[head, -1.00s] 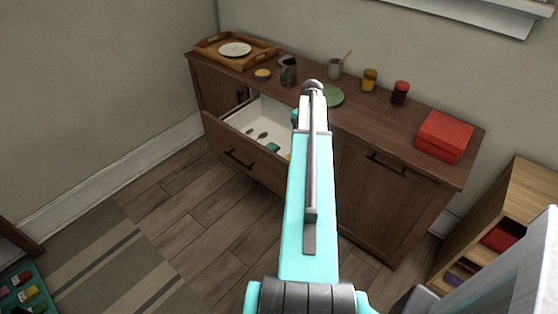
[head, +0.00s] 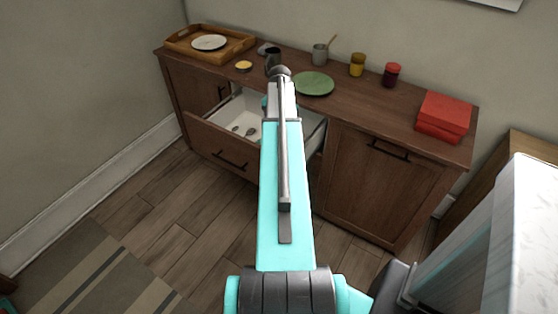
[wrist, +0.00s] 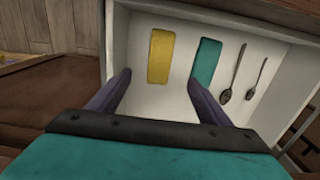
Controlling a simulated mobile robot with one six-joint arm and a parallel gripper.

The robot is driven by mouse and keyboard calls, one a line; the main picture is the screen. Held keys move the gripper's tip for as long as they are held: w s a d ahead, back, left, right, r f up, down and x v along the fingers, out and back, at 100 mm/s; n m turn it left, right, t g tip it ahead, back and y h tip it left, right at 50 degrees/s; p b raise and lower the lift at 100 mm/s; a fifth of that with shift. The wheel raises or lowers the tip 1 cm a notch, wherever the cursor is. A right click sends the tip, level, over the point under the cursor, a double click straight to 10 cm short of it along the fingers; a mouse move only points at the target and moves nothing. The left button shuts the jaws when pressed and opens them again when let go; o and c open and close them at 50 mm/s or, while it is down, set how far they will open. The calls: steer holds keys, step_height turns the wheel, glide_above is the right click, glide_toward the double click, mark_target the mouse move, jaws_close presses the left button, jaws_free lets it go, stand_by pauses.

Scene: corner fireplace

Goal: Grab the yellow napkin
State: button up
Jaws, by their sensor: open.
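The yellow napkin (wrist: 160,57) lies flat in the open white-lined drawer (wrist: 215,22), in the wrist view. A teal napkin (wrist: 206,64) lies just right of it. My gripper (wrist: 160,88) is open and empty, with its two dark fingers spread at the near side of the drawer. The yellow napkin is ahead of the gap between the fingers, and the right fingertip is close to the teal napkin's near end. In the head view the drawer (head: 208,139) is partly behind my arm, and the yellow napkin is hidden.
Two spoons (wrist: 233,82) lie in the drawer right of the teal napkin.

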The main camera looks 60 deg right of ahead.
steer(key=shift+s+d+f+p, duration=0.1)
steer(key=shift+f+p, duration=0.35)
steer(key=shift+f, duration=3.9)
steer(key=shift+f, duration=0.1)
steer(key=shift+f+p, duration=0.7)
steer(key=shift+f, duration=1.8)
steer(key=c, duration=1.1)
steer(key=shift+r, duration=0.2)
steer(key=shift+r+b, duration=0.8)
steer(key=shift+r, duration=4.05)
